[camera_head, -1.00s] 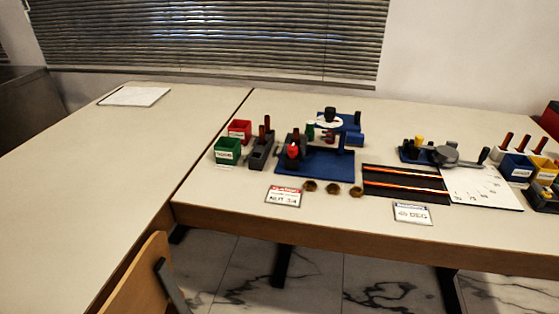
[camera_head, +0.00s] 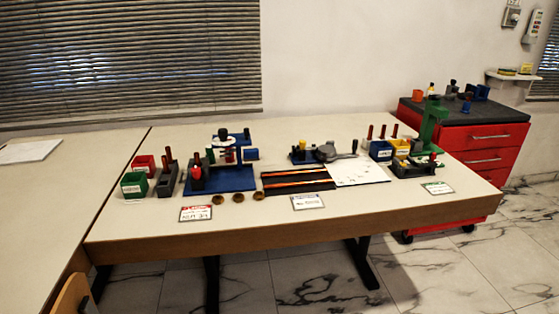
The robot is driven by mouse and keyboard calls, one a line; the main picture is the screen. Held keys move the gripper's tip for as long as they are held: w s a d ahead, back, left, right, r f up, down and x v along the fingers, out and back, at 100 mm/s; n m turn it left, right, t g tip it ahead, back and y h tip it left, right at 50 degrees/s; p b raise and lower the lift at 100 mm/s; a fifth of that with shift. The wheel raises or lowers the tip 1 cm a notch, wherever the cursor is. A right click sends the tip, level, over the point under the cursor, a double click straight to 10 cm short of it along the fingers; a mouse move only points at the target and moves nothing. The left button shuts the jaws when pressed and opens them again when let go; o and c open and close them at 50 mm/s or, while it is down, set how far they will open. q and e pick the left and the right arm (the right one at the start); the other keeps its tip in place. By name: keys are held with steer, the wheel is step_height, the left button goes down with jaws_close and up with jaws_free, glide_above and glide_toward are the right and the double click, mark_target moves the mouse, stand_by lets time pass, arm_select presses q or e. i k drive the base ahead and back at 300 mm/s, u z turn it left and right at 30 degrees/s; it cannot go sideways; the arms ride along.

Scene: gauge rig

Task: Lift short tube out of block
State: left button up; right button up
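Neither of my grippers is in view. A dark grey block (camera_head: 167,184) stands upright at the left of the table, with dark red-brown upright pieces (camera_head: 168,156) in it. A second dark block (camera_head: 196,181) with a red-topped piece stands just right of it, at the blue fixture. A pale block at the right holds dark red upright pieces (camera_head: 382,131). Another dark block (camera_head: 413,170) stands at the foot of the green stand (camera_head: 430,125). The things are too small to tell which upright piece is the short tube.
Red (camera_head: 144,162) and green (camera_head: 134,186) bins stand at the left. A blue fixture (camera_head: 232,179), a black tray (camera_head: 298,181), a white sheet (camera_head: 358,172) and cards line the table (camera_head: 300,219). A red drawer cabinet (camera_head: 484,148) stands beyond its right end.

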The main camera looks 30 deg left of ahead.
mark_target(197, 155)
steer(key=z, duration=0.95)
steer(key=i, duration=1.3)
steer(key=u, duration=2.85)
